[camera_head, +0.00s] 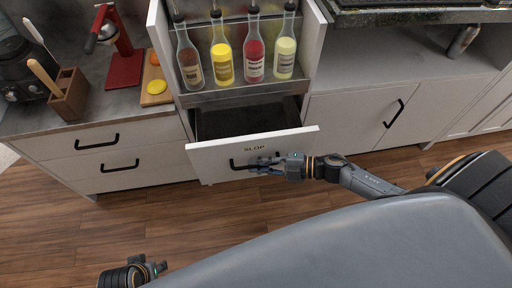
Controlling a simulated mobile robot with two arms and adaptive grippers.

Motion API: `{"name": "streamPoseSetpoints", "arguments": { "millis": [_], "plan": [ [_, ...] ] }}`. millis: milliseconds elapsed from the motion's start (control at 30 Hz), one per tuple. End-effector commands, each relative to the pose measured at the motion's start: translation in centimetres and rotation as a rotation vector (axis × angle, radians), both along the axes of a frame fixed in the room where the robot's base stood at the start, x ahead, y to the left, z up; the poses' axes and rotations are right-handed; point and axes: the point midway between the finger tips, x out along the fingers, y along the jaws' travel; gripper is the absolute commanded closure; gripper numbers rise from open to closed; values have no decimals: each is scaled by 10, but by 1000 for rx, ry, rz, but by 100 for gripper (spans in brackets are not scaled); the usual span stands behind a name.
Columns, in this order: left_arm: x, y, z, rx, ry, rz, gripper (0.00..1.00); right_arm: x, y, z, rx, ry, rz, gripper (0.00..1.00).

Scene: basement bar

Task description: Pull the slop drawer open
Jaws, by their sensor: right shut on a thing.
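The slop drawer (215,157) has a white front marked SLOP and a black bar handle (239,164). It stands partly open below the bottle rack, and its dark inside (245,119) shows behind the front. My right gripper (268,164) is at the right part of the handle and is shut on it; the fingers hide that end of the bar. My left gripper (150,268) is low at the bottom left, over the floor and away from the drawer. Its fingers are too small and partly cut off to read.
Several bottles stand in a rack (245,92) above the drawer. The left counter (30,118) bears a red press (124,68), a wooden utensil block (70,94) and a cutting board (149,98). Closed cabinets flank the drawer. The wooden floor (170,215) in front is clear.

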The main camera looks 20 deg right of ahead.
Motion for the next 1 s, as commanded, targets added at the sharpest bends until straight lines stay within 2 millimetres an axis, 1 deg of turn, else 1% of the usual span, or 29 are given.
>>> {"name": "streamPoseSetpoints", "arguments": {
  "millis": [33,200,300,433,600,700,1000],
  "plan": [
    [-2,0,-10,1,13,-1,60,-10,2,3,1,5,0,100],
    [-9,0,-49,3,31,-5,60,-36,9,2,1,5,0,100],
    [-14,1,-67,3,39,-6,60,-49,13,2,1,4,0,100],
    [-20,2,-84,4,48,-8,60,-61,16,1,0,3,1,100],
    [-26,2,-96,4,54,-9,60,-71,19,0,0,2,0,100],
    [-28,3,-99,5,55,-10,60,-73,19,0,1,1,0,100],
    [-28,3,-101,5,56,-10,60,-73,19,0,-1,1,1,100]
  ]
}}
